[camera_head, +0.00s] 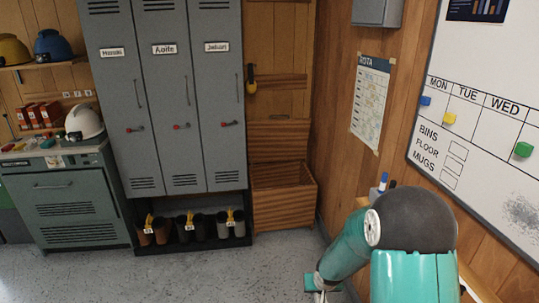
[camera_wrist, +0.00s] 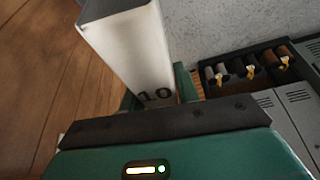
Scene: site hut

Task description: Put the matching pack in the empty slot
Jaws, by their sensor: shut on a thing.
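A white box-shaped pack (camera_wrist: 128,50) marked "10" stands out from between the green fingers of my gripper (camera_wrist: 157,90) in the wrist view. My gripper is shut on it. Several orange-red packs (camera_head: 37,116) stand on the bench at the left, below a row of small tags. I cannot make out which place there is an empty slot.
Grey lockers (camera_head: 170,90) stand at the back, with boots (camera_head: 190,225) on a black rack below. A wooden crate (camera_head: 283,200) is beside them. A white helmet (camera_head: 84,121) sits on the green cabinet (camera_head: 75,200). A whiteboard (camera_head: 485,120) hangs right. The middle floor is clear.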

